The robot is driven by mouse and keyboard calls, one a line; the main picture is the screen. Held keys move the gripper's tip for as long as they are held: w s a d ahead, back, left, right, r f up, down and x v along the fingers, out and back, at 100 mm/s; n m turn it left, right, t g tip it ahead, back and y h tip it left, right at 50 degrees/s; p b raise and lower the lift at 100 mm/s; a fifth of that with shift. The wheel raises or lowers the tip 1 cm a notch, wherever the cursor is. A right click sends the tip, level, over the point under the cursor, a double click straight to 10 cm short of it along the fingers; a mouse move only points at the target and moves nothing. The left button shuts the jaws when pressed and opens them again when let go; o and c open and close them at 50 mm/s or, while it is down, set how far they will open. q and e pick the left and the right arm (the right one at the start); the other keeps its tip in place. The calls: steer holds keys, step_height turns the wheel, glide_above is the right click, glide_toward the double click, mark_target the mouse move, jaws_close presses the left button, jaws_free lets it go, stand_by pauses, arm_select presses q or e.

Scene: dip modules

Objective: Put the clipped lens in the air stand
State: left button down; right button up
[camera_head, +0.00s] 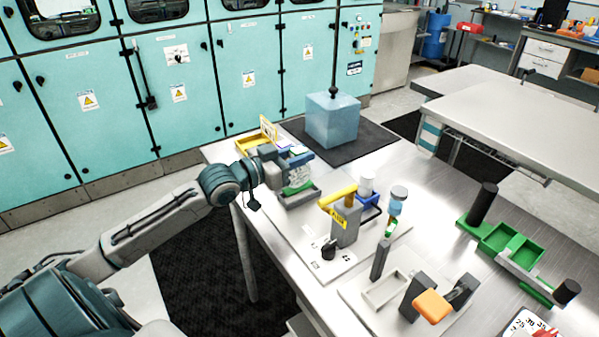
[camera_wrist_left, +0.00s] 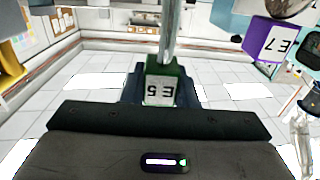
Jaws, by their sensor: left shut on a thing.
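My left gripper (camera_head: 290,170) is over the left end of the table in the head view. A metal rod (camera_wrist_left: 168,30) rises from this block. I cannot tell whether the held piece is the clipped lens; its far end is out of view. I cannot tell which fixture is the air stand.
A yellow tray (camera_head: 250,147) is behind the gripper. A grey block (camera_head: 345,228) with a yellow top, an orange-topped fixture (camera_head: 432,306) and a green rack (camera_head: 520,262) stand nearer and right.

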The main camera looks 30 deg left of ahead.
mark_target(298, 170)
arm_select(q)
steer(key=shift+w+a, duration=0.15)
steer(key=shift+w, duration=0.2)
step_height(298, 170, down, 4)
steer(key=shift+w+r+b, duration=0.1)
steer(key=shift+r+b, duration=0.1)
steer(key=shift+b, duration=0.15)
arm_select(e)
steer(key=shift+a+f, duration=0.4)
steer(key=shift+d, duration=0.1)
arm_select(q)
steer(key=shift+f, duration=0.15)
steer(key=c, duration=1.1)
jaws_free()
steer(key=shift+c, duration=0.2)
arm_select(e)
steer(key=shift+w+d, duration=0.1)
steer(key=shift+d, duration=0.25)
